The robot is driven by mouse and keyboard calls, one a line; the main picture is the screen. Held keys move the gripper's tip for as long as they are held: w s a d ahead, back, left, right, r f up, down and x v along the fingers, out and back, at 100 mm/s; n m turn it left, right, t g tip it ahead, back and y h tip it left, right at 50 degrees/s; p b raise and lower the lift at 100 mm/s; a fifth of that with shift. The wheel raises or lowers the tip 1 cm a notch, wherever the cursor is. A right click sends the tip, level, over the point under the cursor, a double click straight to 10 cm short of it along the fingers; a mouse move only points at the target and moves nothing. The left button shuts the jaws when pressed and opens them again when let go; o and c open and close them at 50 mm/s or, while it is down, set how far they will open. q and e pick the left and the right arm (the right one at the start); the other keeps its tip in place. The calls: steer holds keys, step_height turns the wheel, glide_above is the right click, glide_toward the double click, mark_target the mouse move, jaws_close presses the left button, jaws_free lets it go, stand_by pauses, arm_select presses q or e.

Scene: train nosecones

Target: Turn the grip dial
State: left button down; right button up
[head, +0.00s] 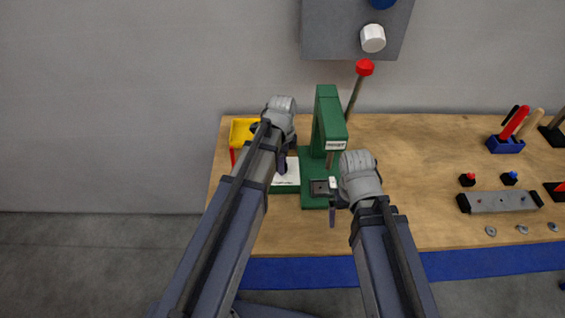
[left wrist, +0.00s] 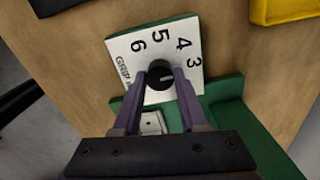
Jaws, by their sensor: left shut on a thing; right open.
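The grip dial is a round black knob (left wrist: 160,76) with a pale pointer mark, on a white plate (left wrist: 127,48) printed with the numbers 3, 4, 5, 6 and the word GRIP. My left gripper (left wrist: 160,84) is shut on the knob, one purple finger on each side. In the head view the white plate (head: 288,174) lies at the left of the green press (head: 328,125), and my left gripper (head: 283,160) reaches down to it, hiding the knob. My right gripper (head: 333,198) is open and empty, in front of the press, near its small grey square block (head: 319,188).
The press has a lever with a red knob (head: 364,68). A yellow bin (head: 241,130) stands behind my left gripper. A grey bar (head: 500,201), a blue tool holder (head: 506,145) and several washers sit on the right. The wooden table (head: 420,150) is clear between.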

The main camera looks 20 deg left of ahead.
arm_select(q)
steer(key=n, duration=0.5)
steer(key=shift+n, duration=0.3)
steer(key=n, duration=1.2)
steer(key=shift+n, duration=0.4)
steer(key=n, duration=0.5)
steer(key=shift+n, duration=0.3)
steer(key=shift+c, duration=2.2)
jaws_free()
